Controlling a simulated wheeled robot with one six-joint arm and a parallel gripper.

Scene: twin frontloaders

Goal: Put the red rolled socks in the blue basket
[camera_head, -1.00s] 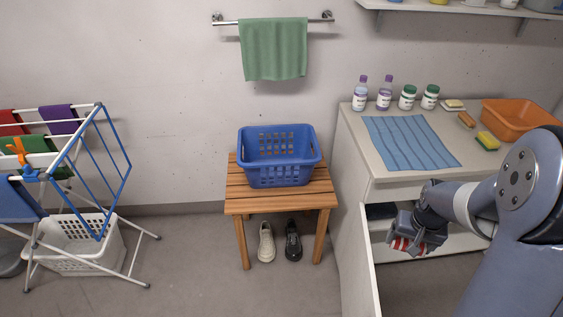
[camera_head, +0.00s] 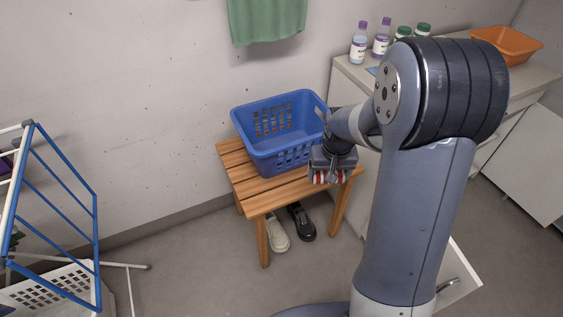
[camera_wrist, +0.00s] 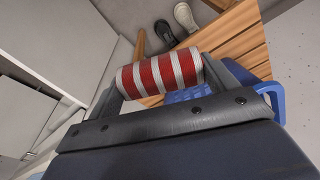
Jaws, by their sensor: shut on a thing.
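My gripper (camera_head: 329,178) is shut on the red rolled socks (camera_head: 322,177), which have white stripes. In the wrist view the socks (camera_wrist: 160,73) lie crosswise between the two fingers. The blue basket (camera_head: 262,141) stands upright on a wooden bench and looks empty from the head view. My gripper is at the basket's right front side, outside its rim, over the bench's right end. In the wrist view part of the blue basket (camera_wrist: 274,97) shows behind the fingers, mostly hidden by my gripper.
A white cabinet with an orange tub (camera_head: 506,45) and bottles stands at the right. A drying rack (camera_head: 62,200) stands at the left. A green towel (camera_head: 266,20) hangs above the basket.

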